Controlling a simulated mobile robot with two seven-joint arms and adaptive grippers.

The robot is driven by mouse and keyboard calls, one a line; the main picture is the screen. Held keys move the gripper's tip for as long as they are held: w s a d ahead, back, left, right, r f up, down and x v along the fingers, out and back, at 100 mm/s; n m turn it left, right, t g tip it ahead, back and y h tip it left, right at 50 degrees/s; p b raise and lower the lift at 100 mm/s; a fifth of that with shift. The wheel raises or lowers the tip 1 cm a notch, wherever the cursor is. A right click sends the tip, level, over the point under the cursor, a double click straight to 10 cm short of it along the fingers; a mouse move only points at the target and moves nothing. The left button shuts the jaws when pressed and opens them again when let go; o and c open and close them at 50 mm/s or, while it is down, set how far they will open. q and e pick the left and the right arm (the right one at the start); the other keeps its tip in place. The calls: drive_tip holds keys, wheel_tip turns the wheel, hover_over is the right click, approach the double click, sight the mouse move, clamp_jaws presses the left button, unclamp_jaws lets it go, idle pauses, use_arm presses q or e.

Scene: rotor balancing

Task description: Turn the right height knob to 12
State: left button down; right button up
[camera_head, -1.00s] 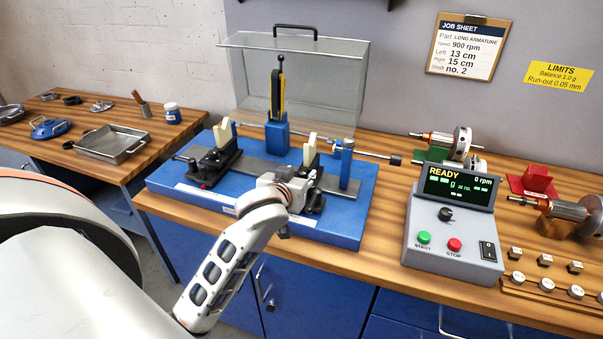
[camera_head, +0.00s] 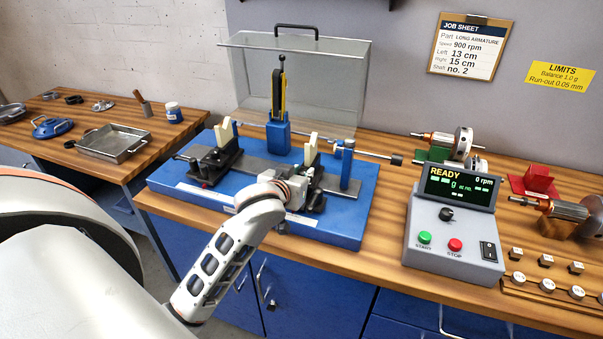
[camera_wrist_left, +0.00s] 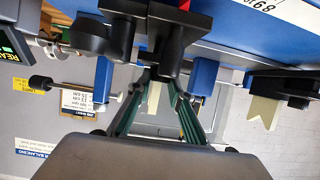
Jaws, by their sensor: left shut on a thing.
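The right stand has a cream V-block (camera_head: 311,149) on a black body, on the blue balancing machine base (camera_head: 345,228). My left gripper (camera_head: 296,196) is at the front of this stand, covering the part it holds in the head view. In the left wrist view the fingers (camera_wrist_left: 161,78) are closed on a dark part at the stand, apparently the right height knob; the knob itself is mostly hidden. A round black side knob (camera_wrist_left: 91,36) sits beside it, outside the fingers. No height scale is readable. My right gripper is not in view.
The left stand's V-block (camera_head: 224,132) stands on the same base, with a clear guard (camera_head: 345,75) behind. The control box (camera_head: 450,245) reads READY, 0 rpm. The job sheet (camera_head: 467,47) reads left 13 cm, right 15 cm. Rotors (camera_head: 455,141) lie at the right.

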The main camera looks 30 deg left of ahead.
use_arm(q)
drive_tip(key=shift+a+m+h, duration=0.2)
drive_tip(key=shift+m+h, duration=0.65)
drive_tip(key=shift+h, duration=0.2)
drive_tip(key=shift+a+m+h, duration=0.15)
drive_tip(key=shift+m+h, duration=0.7)
drive_tip(key=shift+h, duration=0.2)
drive_tip(key=shift+m+h, duration=0.8)
drive_tip(key=shift+h, duration=0.3)
drive_tip(key=c, duration=1.8)
unclamp_jaws()
drive_tip(key=v, duration=1.2)
drive_tip(key=shift+s, duration=0.1)
